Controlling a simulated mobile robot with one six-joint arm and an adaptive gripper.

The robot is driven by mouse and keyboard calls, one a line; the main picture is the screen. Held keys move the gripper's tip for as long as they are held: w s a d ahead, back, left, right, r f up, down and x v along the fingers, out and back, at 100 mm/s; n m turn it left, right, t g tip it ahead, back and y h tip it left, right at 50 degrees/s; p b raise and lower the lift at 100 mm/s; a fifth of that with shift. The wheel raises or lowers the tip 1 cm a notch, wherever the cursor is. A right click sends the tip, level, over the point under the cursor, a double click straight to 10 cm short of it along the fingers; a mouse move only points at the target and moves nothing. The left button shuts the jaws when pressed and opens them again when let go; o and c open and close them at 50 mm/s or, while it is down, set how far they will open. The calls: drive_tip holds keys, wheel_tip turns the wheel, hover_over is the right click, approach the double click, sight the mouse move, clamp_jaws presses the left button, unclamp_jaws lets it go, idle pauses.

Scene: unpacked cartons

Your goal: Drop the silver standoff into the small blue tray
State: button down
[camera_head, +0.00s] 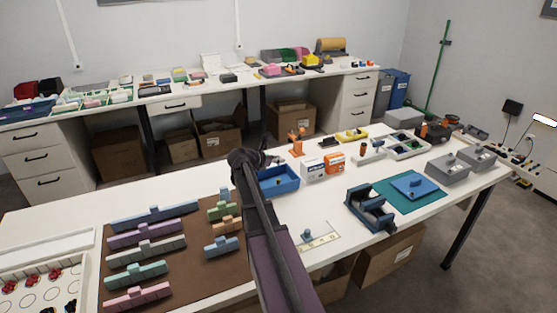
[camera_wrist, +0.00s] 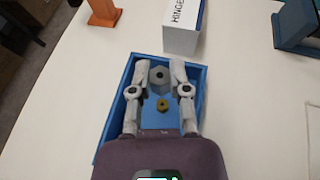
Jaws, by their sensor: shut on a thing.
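The small blue tray (camera_head: 285,187) stands on the near table beside my arm in the head view. It fills the middle of the wrist view (camera_wrist: 112,118). My gripper (camera_wrist: 161,70) is over the tray, its two fingers closed on the grey, silver-looking standoff (camera_wrist: 159,77). The standoff has a hole visible in its end. A small brass-coloured ring-shaped piece (camera_wrist: 162,104) shows between the fingers, over the blue tray floor. My gripper and wrist hide part of the tray. The height of the standoff above the tray floor is hard to tell.
A white box (camera_wrist: 182,27) marked "HINGE" stands just behind the tray. An orange stand (camera_head: 297,141) is behind it too. A blue holder (camera_head: 370,208) stands to the right. A brown mat (camera_head: 175,262) with coloured blocks lies to the left.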

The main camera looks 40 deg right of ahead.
sight(278, 180)
drive_tip(key=shift+f, duration=0.15)
drive_tip(key=shift+f+b, duration=2.85)
drive_tip(key=shift+b, duration=0.05)
drive_tip(key=c, duration=0.5)
unclamp_jaws()
drive_tip(key=shift+r, duration=0.1)
